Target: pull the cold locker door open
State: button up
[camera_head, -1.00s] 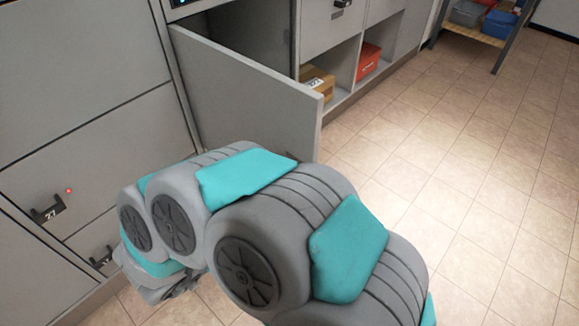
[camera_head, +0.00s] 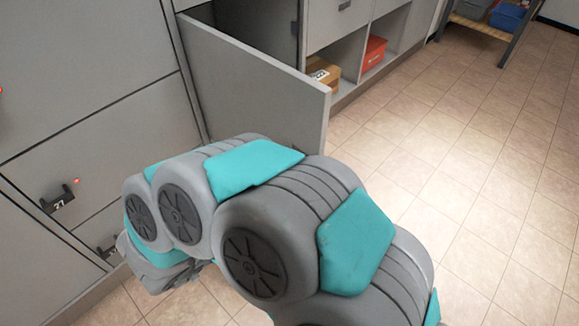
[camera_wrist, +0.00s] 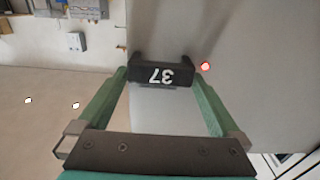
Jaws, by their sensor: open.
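A grey locker door (camera_head: 255,90) stands swung wide open from the cabinet in the head view, its dark interior showing behind it. In the wrist view, a grey door face (camera_wrist: 235,60) carries a black handle (camera_wrist: 160,71) marked 37, upside down, near its edge. A red light (camera_wrist: 205,66) glows beside the handle. My gripper (camera_wrist: 159,78) is open, its green fingers on either side of the handle. Whether they touch it I cannot tell. In the head view my arm covers the door's lower part, and I cannot make out the gripper there.
A closed locker with a black handle (camera_head: 60,200) marked 27 is at the left. Open cubbies behind the door hold a cardboard box (camera_head: 322,74) and a red box (camera_head: 374,52). A shelf with a blue bin (camera_head: 508,16) stands at the back right. The tiled floor (camera_head: 460,170) on the right is clear.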

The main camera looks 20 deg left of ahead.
jog(key=v, duration=0.7)
jog(key=shift+s+a, duration=0.15)
jog(key=shift+s, duration=0.15)
